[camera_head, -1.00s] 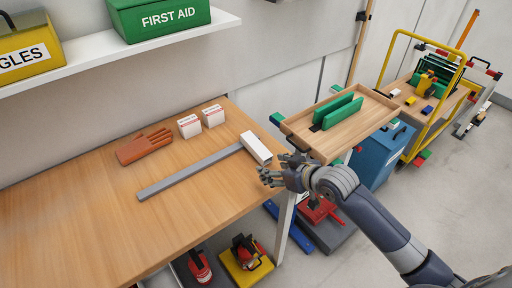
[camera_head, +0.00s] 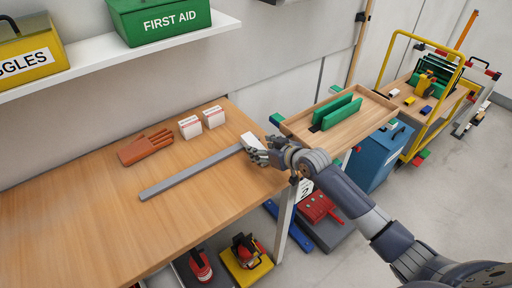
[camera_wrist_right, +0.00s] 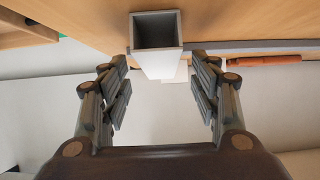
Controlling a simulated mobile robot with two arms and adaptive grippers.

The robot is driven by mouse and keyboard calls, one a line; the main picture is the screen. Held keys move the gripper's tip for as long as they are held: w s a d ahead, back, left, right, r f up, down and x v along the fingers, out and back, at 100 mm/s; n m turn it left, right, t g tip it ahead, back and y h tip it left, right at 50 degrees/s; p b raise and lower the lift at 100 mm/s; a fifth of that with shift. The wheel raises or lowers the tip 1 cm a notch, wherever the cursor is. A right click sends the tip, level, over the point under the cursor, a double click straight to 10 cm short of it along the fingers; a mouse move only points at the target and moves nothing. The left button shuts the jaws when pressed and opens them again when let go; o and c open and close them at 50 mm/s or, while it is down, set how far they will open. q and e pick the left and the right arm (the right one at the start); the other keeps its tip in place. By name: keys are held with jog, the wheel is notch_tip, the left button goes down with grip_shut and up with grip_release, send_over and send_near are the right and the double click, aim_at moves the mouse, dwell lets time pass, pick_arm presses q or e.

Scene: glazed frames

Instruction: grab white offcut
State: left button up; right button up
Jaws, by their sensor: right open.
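The white offcut (camera_head: 249,139) is a short, hollow, square white piece lying near the right end of the wooden table. In the head view my right gripper (camera_head: 263,152) hides part of it. In the right wrist view the offcut (camera_wrist_right: 157,62) points its open end at the camera. My right gripper (camera_wrist_right: 158,80) is open, with one finger to each side of the offcut in the picture. Gaps show between the offcut and both fingers, so nothing is gripped. My left gripper is not in view.
A grey bar (camera_head: 190,173) lies left of the offcut, with a brown glove (camera_head: 145,148) and two small white boxes (camera_head: 190,127) behind it. A wooden tray (camera_head: 345,139) with green pieces stands to the right. The table's front left (camera_head: 80,225) is clear.

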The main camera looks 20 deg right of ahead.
aim_at(248, 138)
jog(key=shift+x, duration=1.3)
jog(key=c, duration=1.1)
jog(key=shift+c, duration=0.2)
jog(key=shift+r, duration=0.1)
